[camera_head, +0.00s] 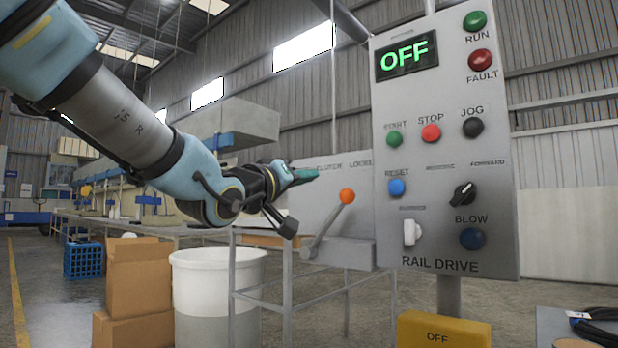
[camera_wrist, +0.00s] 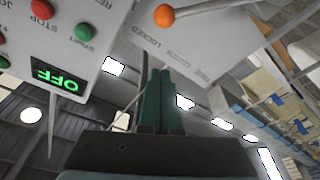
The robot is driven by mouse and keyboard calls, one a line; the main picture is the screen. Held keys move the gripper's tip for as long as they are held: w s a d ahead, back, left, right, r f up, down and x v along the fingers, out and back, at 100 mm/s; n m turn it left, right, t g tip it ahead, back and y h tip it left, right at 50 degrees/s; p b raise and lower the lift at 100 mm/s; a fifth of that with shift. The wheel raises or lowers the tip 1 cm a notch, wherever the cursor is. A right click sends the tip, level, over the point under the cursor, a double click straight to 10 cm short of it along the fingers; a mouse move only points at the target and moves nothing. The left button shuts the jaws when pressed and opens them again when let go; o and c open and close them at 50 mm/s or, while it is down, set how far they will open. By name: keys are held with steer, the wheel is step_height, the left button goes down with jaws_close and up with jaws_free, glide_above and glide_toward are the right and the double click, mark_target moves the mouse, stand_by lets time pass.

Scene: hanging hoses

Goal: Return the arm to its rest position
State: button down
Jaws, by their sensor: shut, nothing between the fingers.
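My gripper (camera_head: 304,174) is at the end of my blue and grey arm, which reaches in from the upper left of the head view. Its green fingers are shut with nothing between them; they also show in the wrist view (camera_wrist: 160,92). The fingertips are left of the rail drive control panel (camera_head: 390,235), apart from it, and above and left of the lever with the orange knob (camera_head: 347,196). The panel's display (camera_head: 407,56) reads OFF.
A grey lever box (camera_head: 350,250) stands beside the panel. A yellow block marked OFF (camera_head: 443,330) is below it. A white bin (camera_head: 215,272) and cardboard boxes (camera_head: 140,275) stand under my arm. A dark hose (camera_head: 600,325) lies at the lower right. Open floor is at the left.

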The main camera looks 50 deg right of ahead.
stand_by(0.4)
steer(key=w+a+f+n+t+y, duration=0.25)
steer(key=w+a+f+t, duration=0.2)
steer(key=w+f, duration=0.5)
steer(key=w+a+f+n+t+y, duration=0.1)
steer(key=w+a+f+n+y, duration=0.1)
steer(key=w+a+f+y, duration=0.65)
steer(key=w+a+f+n+t+y, duration=0.1)
steer(key=w+a+f+n+y, duration=0.15)
steer(key=w+a+f, duration=1.1)
steer(key=s+a+f+n+g+y, duration=0.15)
steer(key=s+a+f, duration=0.3)
steer(key=a, duration=0.55)
steer(key=s+a+f+g+y, duration=0.25)
steer(key=s+a, duration=0.25)
steer(key=a, duration=0.5)
steer(key=s+a+f+n+g+y, duration=0.1)
steer(key=s+a+f+g+y, duration=0.25)
steer(key=a, duration=0.65)
step_height(320, 180, up, 19)
steer(key=s+t+h+p, duration=0.1)
steer(key=s+p, duration=0.1)
steer(key=p, duration=1.8)
steer(key=shift+s+a+r, duration=0.15)
steer(key=shift+r, duration=0.05)
